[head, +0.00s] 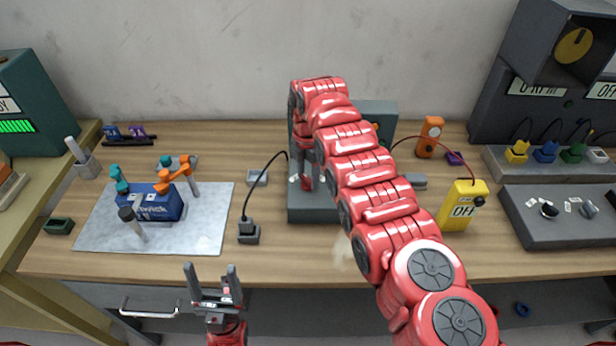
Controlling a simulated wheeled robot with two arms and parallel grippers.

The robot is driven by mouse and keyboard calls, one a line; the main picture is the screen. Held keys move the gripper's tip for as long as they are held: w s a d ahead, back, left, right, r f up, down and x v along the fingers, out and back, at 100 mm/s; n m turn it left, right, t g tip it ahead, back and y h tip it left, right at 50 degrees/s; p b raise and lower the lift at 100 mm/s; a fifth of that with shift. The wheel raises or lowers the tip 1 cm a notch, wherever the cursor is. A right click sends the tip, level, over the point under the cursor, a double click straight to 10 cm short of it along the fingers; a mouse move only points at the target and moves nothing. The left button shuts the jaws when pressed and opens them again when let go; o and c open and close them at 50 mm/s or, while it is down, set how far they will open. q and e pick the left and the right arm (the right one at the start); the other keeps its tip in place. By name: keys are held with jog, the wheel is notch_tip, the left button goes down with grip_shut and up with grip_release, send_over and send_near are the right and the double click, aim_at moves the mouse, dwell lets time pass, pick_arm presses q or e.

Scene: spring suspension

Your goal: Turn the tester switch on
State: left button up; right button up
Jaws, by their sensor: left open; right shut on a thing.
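A yellow hand-sized box (462,206) with a white OFF label and a dark round knob leans upright right of centre; it looks like the tester. A red wire runs from it towards the grey-green stand (315,214) in the middle of the table. My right arm reaches across this stand, and my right gripper (304,182) points down at it. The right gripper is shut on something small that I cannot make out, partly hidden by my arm. My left gripper (213,281) is open and empty in front of the table's near edge.
A grey mat (205,234) with a blue box (152,203) and small tools lies at the left. A black plug block (248,232) with a cable stands beside the stand. A dark panel (560,225) and an orange device (430,136) are at the right.

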jog(key=shift+f+m+b, duration=0.2)
jog(key=shift+m+b, duration=0.85)
jog(key=shift+m, duration=0.15)
jog(key=m+b, duration=0.1)
jog(key=m, duration=0.1)
jog(key=shift+r+m, duration=0.1)
jog(key=shift+m, duration=0.3)
jog(key=m+b, duration=0.1)
jog(key=m, duration=1)
jog(key=shift+r+m, duration=0.1)
jog(key=shift+m, duration=0.2)
jog(key=o, duration=1.4)
jog(key=shift+c, duration=0.2)
jog(key=shift+r, duration=0.1)
